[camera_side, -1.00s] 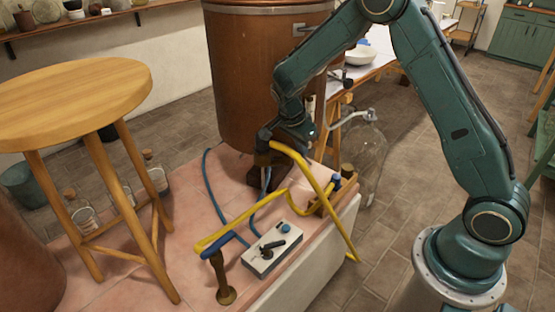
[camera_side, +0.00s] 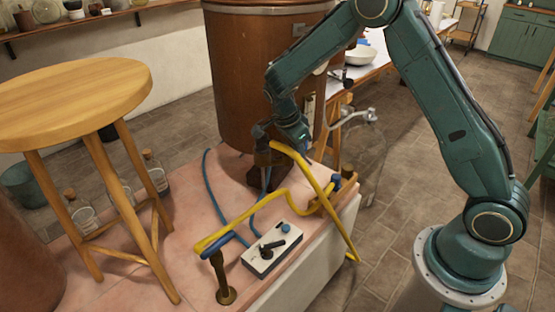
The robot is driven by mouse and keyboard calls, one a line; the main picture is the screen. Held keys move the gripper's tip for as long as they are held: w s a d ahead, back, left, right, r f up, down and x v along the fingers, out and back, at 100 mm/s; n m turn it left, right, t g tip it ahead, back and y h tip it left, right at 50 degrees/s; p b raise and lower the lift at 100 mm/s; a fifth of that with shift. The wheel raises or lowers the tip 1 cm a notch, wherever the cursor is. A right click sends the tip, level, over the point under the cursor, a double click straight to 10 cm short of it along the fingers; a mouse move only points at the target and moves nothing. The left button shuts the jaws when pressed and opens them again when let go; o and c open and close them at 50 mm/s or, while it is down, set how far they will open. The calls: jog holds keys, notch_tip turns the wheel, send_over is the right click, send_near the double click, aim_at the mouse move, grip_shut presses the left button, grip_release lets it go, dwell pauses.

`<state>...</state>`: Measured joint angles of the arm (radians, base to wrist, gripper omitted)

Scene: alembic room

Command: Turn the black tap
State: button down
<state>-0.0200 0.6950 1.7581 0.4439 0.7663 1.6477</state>
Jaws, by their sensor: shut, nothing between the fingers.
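A white box with a black tap lever (camera_side: 271,247) and a blue knob (camera_side: 285,228) sits on the pink tiled bench (camera_side: 180,235) near its front edge. The lever lies across the box top. My gripper (camera_side: 305,148) is shut and empty, pointing down in front of the copper vessel's lower part, behind and above the box and apart from it. Its fingertips are small and partly hidden by the yellow hose. A dark fitting (camera_side: 261,132) stands just left of my gripper; I cannot tell whether they touch.
A yellow hose (camera_side: 320,187) runs between my gripper and the box, and blue hoses (camera_side: 213,180) lie on the bench. A brass post (camera_side: 222,280) stands left of the box. A wooden stool (camera_side: 75,95) is at left, the copper vessel (camera_side: 260,70) behind, a glass bottle (camera_side: 362,150) at right.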

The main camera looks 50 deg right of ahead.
jog(key=shift+s, duration=0.2)
jog(key=shift+s+a, duration=0.2)
jog(key=shift+s, duration=0.35)
jog(key=shift+r, duration=0.1)
jog(key=v, duration=1)
dwell(0.6)
